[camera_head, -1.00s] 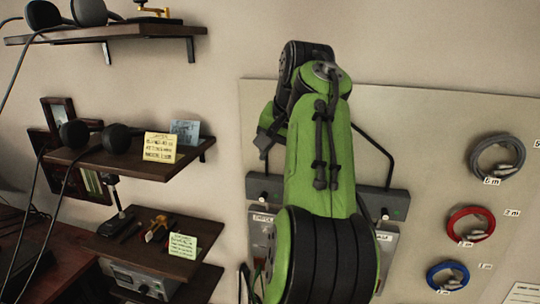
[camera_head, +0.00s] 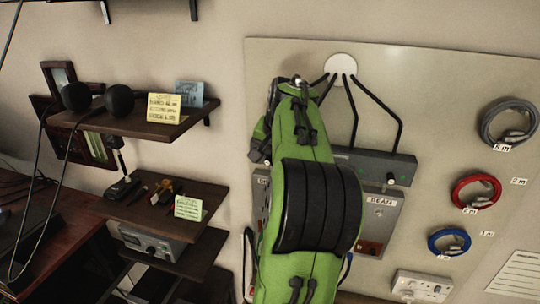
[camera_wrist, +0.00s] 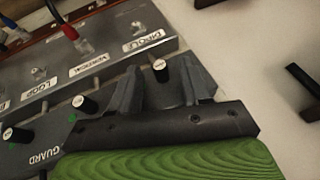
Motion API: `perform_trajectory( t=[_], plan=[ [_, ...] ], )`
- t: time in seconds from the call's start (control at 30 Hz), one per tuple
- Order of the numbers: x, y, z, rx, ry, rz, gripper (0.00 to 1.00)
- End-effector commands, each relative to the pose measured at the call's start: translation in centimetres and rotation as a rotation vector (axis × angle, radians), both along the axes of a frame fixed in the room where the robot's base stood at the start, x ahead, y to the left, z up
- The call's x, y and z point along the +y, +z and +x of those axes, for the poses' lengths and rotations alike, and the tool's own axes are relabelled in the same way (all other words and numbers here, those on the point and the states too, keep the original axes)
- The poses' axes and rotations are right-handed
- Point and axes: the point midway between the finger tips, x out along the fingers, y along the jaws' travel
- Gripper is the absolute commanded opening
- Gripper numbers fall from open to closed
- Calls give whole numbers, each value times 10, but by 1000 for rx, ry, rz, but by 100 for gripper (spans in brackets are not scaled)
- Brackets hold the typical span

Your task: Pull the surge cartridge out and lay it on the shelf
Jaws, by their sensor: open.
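Black cylindrical plugs with white end caps stick out of the grey guard bar (camera_wrist: 40,140). One plug (camera_wrist: 160,71) shows between my gripper's fingers in the wrist view; two others, a middle plug (camera_wrist: 85,104) and a left plug (camera_wrist: 16,133), sit along the bar. I cannot read which is the surge cartridge. My gripper (camera_wrist: 163,85) is open, its fingers on either side of the nearest plug; I cannot tell whether they touch it. In the head view my green arm hides the gripper and much of the guard bar (camera_head: 375,165). One plug (camera_head: 391,179) shows at its right end.
Wall shelves hang at left: an upper shelf (camera_head: 140,128) with headphones and notes, a middle shelf (camera_head: 150,215) with small tools and a note. A labelled switch panel (camera_wrist: 105,50) adjoins the guard bar. Coiled cables (camera_head: 475,192) hang at right.

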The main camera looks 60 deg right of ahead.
Motion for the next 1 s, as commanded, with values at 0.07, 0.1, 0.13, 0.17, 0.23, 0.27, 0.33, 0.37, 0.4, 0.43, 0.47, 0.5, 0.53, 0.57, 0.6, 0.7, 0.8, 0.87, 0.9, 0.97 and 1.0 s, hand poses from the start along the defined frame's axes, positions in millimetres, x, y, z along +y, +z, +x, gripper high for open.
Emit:
perform_trajectory(
  t=[0.07, 0.1, 0.13, 0.17, 0.23, 0.27, 0.33, 0.37, 0.4, 0.43, 0.47, 0.5, 0.53, 0.57, 0.6, 0.7, 0.8, 0.87, 0.9, 0.97, 1.0],
  plan=[
    [0, 0, 0, 0, 0, 0, 39],
    [0, 0, 0, 0, 0, 0, 33],
    [0, 0, 0, 0, 0, 0, 29],
    [0, 0, 0, 0, 0, 0, 24],
    [0, 1, 0, 0, 0, 0, 13],
    [0, 0, 0, 0, 0, 0, 9],
    [0, 1, 0, 0, 0, 0, 0],
    [0, 1, 0, 0, 0, 0, 0],
    [0, 1, 0, 0, 0, 0, 0],
    [0, 1, 0, 0, 0, 0, 0],
    [0, 1, 0, 0, 0, -1, 0],
    [0, 1, 0, -1, 0, -1, 0],
    [1, 0, 0, -1, 0, -1, 0],
    [2, 0, -1, -1, 0, -1, 0],
    [3, 0, -1, -1, 0, -1, 0],
    [7, 0, -1, -2, -1, -1, 0],
    [10, 0, -2, -3, 0, -3, 0],
    [12, 0, -2, -3, 0, -2, 0],
    [13, 0, -3, -3, 0, -1, 0],
    [16, 0, -3, -3, 0, -1, 0],
    [17, 0, -3, -3, 0, -2, 0]
  ],
)
